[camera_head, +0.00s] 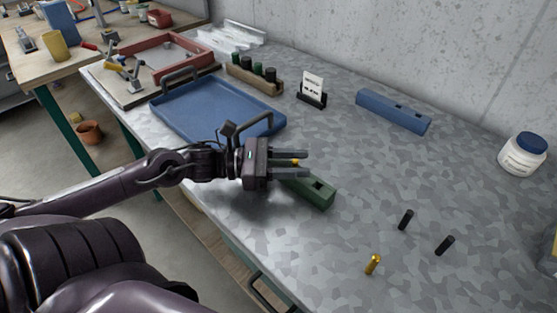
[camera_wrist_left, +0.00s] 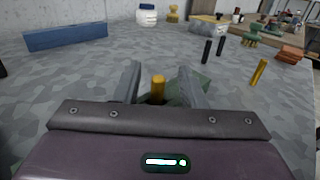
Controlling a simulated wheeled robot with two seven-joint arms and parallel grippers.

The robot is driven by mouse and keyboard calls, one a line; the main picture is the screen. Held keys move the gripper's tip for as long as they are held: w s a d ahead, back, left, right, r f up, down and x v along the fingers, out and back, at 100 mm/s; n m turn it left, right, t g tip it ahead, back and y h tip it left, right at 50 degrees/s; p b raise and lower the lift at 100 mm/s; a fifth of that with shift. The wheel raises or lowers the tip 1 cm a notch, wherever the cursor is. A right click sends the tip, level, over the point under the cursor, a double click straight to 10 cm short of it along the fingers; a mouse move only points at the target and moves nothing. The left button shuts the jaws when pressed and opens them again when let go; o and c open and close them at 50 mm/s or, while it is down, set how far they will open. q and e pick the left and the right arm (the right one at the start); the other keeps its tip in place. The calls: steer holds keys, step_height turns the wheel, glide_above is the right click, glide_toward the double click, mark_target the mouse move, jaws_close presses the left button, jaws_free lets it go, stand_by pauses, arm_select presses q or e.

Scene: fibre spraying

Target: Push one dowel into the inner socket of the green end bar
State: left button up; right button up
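The green end bar (camera_head: 318,191) lies on the grey table; one open square socket shows near its right end. My left gripper (camera_head: 300,165) is over the bar's other end, fingers apart. A brass dowel (camera_head: 296,161) is between the fingers. In the left wrist view this dowel (camera_wrist_left: 158,88) stands upright, with gaps to both fingers, and the green bar (camera_wrist_left: 188,86) shows behind it. The dowel's foot is hidden, so I cannot tell how deep it sits. A second brass dowel (camera_head: 373,264) stands apart on the table. My right gripper is out of view.
Two black pegs (camera_head: 405,219) (camera_head: 445,245) stand to the right. A blue bar (camera_head: 393,111), a small sign (camera_head: 312,89) and a white jar (camera_head: 523,154) are farther back. A blue tray (camera_head: 215,108) is left of the gripper. The table's middle is clear.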

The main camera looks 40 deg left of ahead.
arm_select(q)
steer(key=v, duration=0.4)
steer(key=shift+a+f, duration=0.1)
steer(key=shift+f, duration=0.1)
steer(key=shift+a, duration=0.1)
stand_by(0.4)
